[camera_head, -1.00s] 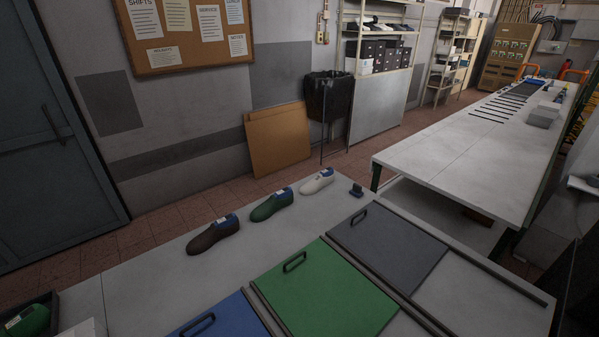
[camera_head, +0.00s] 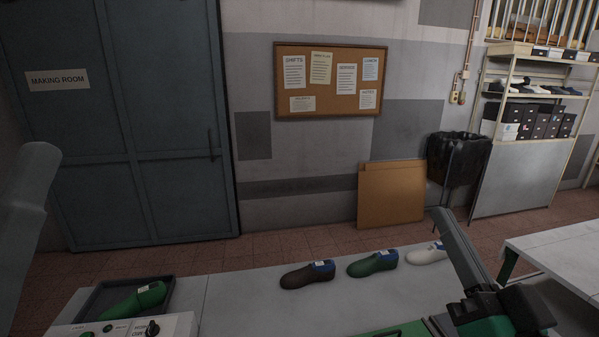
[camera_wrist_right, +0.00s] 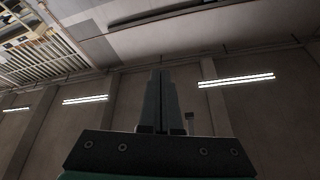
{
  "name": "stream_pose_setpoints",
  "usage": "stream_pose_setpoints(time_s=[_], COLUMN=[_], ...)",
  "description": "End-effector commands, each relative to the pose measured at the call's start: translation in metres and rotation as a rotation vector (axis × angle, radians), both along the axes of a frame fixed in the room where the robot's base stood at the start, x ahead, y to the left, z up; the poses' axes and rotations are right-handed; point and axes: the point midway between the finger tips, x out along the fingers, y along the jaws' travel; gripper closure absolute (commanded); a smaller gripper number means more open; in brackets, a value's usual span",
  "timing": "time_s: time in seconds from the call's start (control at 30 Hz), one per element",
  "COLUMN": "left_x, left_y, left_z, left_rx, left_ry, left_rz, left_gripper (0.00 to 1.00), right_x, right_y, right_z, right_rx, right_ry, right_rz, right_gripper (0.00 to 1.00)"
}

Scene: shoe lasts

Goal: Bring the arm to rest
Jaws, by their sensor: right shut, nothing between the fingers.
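My right gripper (camera_head: 440,214) shows at the lower right of the head view, its fingers raised above the workbench and pointing up and to the left. In the right wrist view its two fingers (camera_wrist_right: 161,76) are together with nothing between them, against a wall and ceiling lights. A grey-green part of my left arm stands at the left edge of the head view; the left gripper itself does not show.
A black tray (camera_head: 88,303) holds a green last (camera_head: 135,301). A control box (camera_head: 180,326) is in front.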

Motion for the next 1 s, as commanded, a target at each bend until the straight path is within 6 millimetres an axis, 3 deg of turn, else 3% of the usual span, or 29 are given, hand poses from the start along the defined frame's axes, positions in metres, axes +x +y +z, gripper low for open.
stream_pose_setpoints(time_s=[0.03, 0.1, 0.2, 0.23, 0.27, 0.3, 0.5, 0.6, 0.73, 1.0], left_x=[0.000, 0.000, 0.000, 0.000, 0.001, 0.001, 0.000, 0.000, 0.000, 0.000], left_y=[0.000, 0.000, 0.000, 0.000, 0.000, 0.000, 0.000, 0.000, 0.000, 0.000], left_z=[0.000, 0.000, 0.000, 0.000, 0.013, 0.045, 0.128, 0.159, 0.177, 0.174], left_rx=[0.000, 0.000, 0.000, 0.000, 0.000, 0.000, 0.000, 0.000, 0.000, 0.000], left_ry=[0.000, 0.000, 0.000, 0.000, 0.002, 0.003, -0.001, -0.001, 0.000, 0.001], left_rz=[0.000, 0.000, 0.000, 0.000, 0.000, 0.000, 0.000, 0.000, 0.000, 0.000], left_gripper=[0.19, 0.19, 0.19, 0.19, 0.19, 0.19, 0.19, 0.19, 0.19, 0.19], right_x=[-0.023, -0.058, -0.115, -0.129, -0.123, -0.122, -0.120, -0.120, -0.119, -0.119], right_y=[0.012, 0.020, 0.016, 0.014, 0.014, 0.014, 0.014, 0.014, 0.013, 0.013], right_z=[0.035, 0.075, 0.116, 0.120, 0.132, 0.164, 0.244, 0.275, 0.293, 0.290], right_rx=[-0.030, -0.079, -0.177, -0.246, -0.297, -0.287, -0.284, -0.284, -0.283, -0.283], right_ry=[-0.096, -0.225, -0.402, -0.441, -0.428, -0.423, -0.419, -0.417, -0.416, -0.415], right_rz=[0.005, -0.015, -0.111, -0.177, -0.211, -0.202, -0.199, -0.199, -0.198, -0.198], right_gripper=[1.00, 1.00, 1.00, 1.00, 1.00, 1.00, 1.00, 1.00, 1.00, 1.00])
